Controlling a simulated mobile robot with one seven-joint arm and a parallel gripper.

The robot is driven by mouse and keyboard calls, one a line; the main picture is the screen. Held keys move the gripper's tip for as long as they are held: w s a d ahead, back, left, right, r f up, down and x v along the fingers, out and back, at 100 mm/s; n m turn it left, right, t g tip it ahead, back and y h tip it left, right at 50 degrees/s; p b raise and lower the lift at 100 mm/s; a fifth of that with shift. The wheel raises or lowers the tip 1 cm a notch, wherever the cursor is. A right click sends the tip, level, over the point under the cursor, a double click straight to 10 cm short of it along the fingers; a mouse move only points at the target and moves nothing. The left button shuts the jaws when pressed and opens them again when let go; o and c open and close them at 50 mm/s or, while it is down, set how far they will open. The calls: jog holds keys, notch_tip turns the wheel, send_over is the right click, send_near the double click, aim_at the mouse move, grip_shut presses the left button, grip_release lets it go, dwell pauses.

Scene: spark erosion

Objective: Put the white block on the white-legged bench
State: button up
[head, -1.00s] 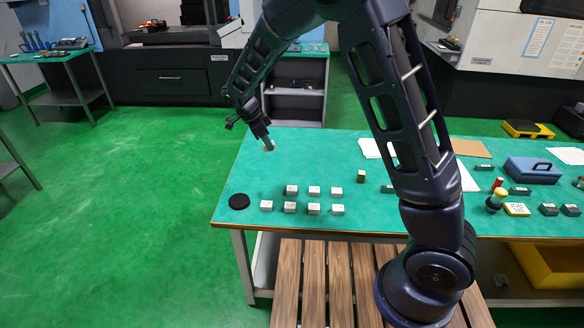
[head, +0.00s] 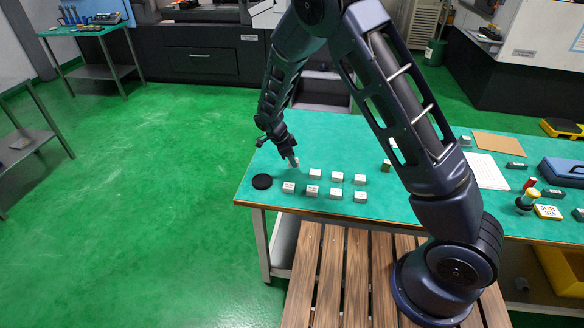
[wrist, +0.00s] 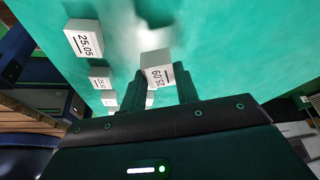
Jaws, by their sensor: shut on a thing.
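My gripper (head: 290,155) is shut on a white block (head: 295,162), whose far end sticks out past the fingers. In the wrist view the block (wrist: 157,62) sits between the two fingertips and carries a printed number. It is low over the green-topped bench (head: 222,190), behind the front row and just left of the back row. I cannot tell whether it touches the top. The bench's visible front leg (head: 262,243) is pale grey to white.
Several similar labelled blocks stand in two rows, including the front-left one (head: 289,187) and back-left one (head: 315,174). A black disc (head: 262,181) lies near the left corner. A slatted wooden platform (head: 330,270) is in front. Another green-topped bench (head: 85,31) stands far left.

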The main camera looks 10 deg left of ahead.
aim_at(292, 167)
jog(key=shift+f, duration=2.2)
jog(key=shift+f, duration=0.15)
jog(key=o, duration=1.1)
jog(key=v, duration=1.2)
jog(key=shift+r, duration=0.2)
